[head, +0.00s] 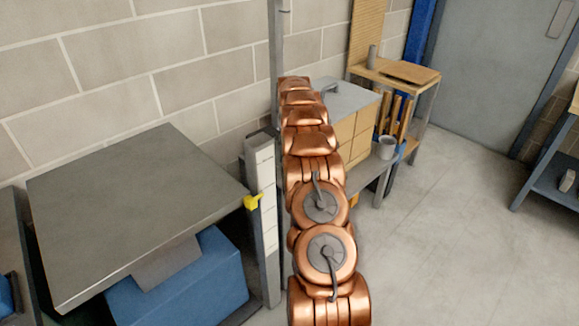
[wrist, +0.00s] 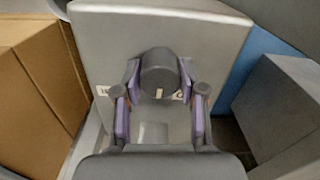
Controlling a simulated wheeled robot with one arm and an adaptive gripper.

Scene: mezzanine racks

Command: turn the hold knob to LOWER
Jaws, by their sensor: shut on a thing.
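The hold knob (wrist: 158,70) is a dark grey round knob on a light grey panel (wrist: 215,35) in the wrist view. My gripper (wrist: 159,88) is shut on it, with one purple-padded finger at its left side and one at its right. Parts of pale labels show beside the knob, mostly covered by the fingers, and I cannot read them. I cannot tell which way the knob points. In the head view my copper arm reaches away from me, and the gripper and knob are hidden behind it.
A grey platform (head: 140,200) stands left over a blue box (head: 190,285). A white scale with a yellow pointer (head: 252,201) is close left of my arm. Brown boxes (head: 357,132) and a grey cup (head: 387,147) stand behind right. The floor (head: 470,240) at right is clear.

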